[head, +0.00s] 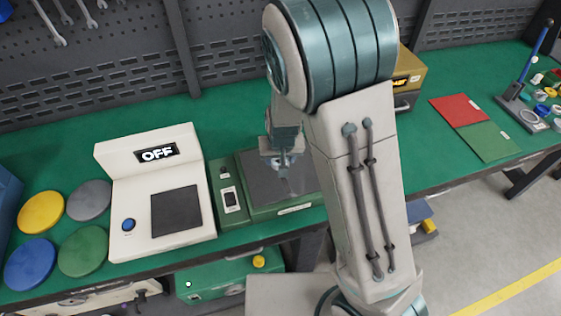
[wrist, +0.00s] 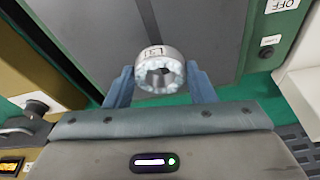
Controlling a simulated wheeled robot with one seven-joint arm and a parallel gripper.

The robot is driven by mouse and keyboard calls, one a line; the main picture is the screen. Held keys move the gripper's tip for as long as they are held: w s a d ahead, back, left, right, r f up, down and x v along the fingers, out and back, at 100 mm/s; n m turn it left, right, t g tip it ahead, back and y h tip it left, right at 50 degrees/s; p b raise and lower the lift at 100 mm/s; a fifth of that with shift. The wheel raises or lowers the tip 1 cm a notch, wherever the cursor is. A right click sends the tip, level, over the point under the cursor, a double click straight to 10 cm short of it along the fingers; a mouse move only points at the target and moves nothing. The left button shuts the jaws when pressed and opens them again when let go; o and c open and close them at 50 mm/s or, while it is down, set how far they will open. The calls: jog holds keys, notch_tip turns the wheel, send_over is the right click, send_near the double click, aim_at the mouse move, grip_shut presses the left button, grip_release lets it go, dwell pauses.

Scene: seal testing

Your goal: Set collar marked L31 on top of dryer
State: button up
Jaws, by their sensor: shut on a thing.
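My gripper (head: 283,168) is shut on a pale ring-shaped collar (wrist: 154,54) in the wrist view, with one blue finger on each side. A white label on the collar faces the camera and starts with L3; its last character is hard to read. The collar is over the dark grey plate (wrist: 210,30) of a green device (head: 229,205), which I take to be the dryer, though its front label is unreadable. In the head view the plate (head: 305,180) lies under my gripper. I cannot tell whether the collar touches it. The device shows an OFF label (wrist: 280,5).
A white machine (head: 115,225) with an OFF display stands left of the green device. Several coloured discs (head: 87,200) lie at far left. A yellow box (head: 410,72) stands behind my arm.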

jog(key=shift+f, duration=1.3)
jog(key=shift+f, duration=0.1)
jog(key=shift+f, duration=0.15)
jog(key=o, duration=1.2)
jog(key=shift+c, duration=0.2)
jog(key=shift+r, duration=0.2)
jog(key=p+v, duration=0.2)
jog(key=v, duration=1)
jog(key=s+d+r+m, duration=0.1)
jog(key=s+d+r, duration=1.2)
jog(key=s+r, duration=0.1)
jog(key=shift+s+d+t, duration=0.3)
jog(key=shift+s, duration=0.4)
